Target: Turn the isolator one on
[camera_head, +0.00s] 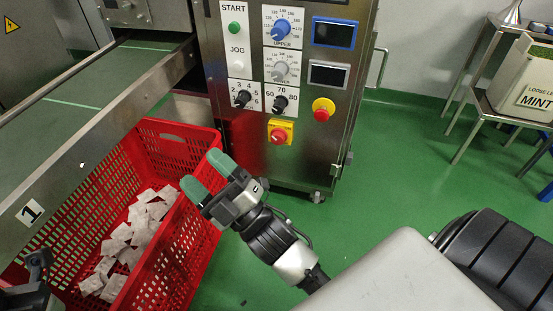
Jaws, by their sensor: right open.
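The isolator (280,131) is a red rotary knob on a square yellow plate, low on the steel control panel (232,132). My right gripper (207,174) has green fingertips and is open and empty. In the picture it is below and left of the isolator, over the right rim of the red crate, apart from the knob. A dark part at the lower left edge looks like my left gripper (34,272); its fingers cannot be made out.
A red emergency stop button (323,109) is right of the isolator. Dials, small screens and a green start button (235,27) are above. A red crate (190,235) holds several white teabags (119,236). Green floor is clear on the right, before a steel table with a MINT box (526,80).

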